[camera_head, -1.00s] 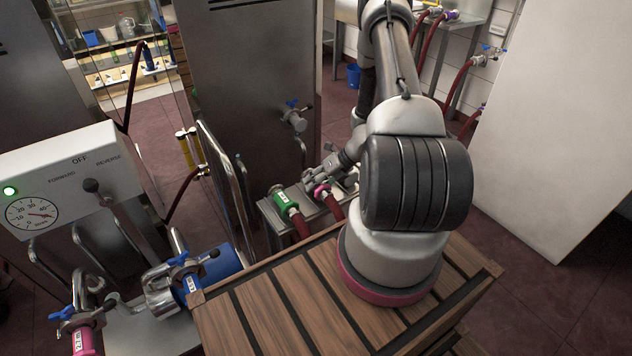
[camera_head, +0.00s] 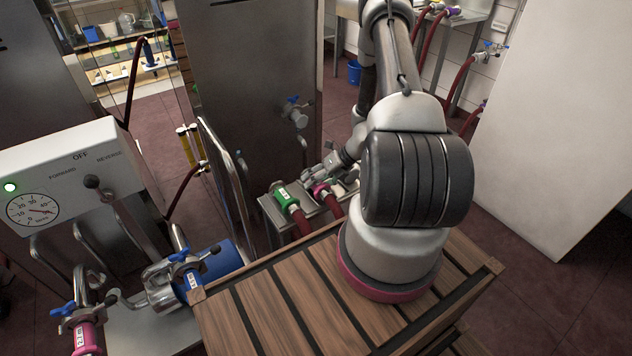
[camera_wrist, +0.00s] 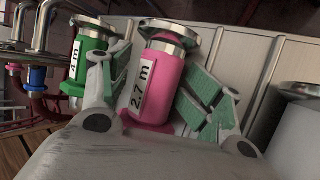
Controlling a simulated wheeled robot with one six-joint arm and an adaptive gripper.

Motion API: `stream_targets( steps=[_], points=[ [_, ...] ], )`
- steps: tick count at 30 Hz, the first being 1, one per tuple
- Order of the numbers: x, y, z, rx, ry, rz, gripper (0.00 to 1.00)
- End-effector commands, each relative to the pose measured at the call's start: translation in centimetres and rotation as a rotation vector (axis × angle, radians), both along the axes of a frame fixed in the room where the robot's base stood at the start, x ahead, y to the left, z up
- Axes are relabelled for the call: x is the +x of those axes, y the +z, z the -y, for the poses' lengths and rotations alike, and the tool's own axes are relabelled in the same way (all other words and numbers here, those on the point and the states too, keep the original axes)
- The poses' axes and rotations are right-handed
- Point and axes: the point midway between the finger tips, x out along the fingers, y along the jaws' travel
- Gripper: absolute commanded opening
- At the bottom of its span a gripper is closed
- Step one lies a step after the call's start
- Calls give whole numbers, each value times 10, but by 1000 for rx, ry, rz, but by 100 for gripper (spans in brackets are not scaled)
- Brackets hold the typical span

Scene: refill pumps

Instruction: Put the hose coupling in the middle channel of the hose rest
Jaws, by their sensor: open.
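A pink hose coupling (camera_wrist: 161,78) with a metal flange and a "2.7 m" label lies on the grey hose rest (camera_wrist: 245,65), in a channel beside the green coupling's. It also shows in the head view (camera_head: 321,191), with a dark red hose running from it. My gripper (camera_wrist: 160,80) is open, its green-padded fingers on either side of the pink coupling. I cannot tell whether the pads touch it. In the head view my gripper (camera_head: 322,176) is small, over the rest. My gripper's body hides the coupling's lower end in the wrist view.
A green coupling (camera_wrist: 89,55) labelled "4 m" lies close to the left finger. A pale rounded thing (camera_wrist: 300,125) stands at the wrist view's right edge. In the head view, a pump panel (camera_head: 60,165), steel tanks and a bent rail (camera_head: 222,165) stand left of the rest.

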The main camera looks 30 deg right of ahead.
Motion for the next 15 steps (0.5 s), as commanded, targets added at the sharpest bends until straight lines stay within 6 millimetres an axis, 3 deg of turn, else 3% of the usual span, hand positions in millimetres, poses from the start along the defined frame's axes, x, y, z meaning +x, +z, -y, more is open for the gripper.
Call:
stream_targets(
  steps=[15],
  points=[
    [-25, 53, 37, 1, 0, 0, 67]
  ],
)
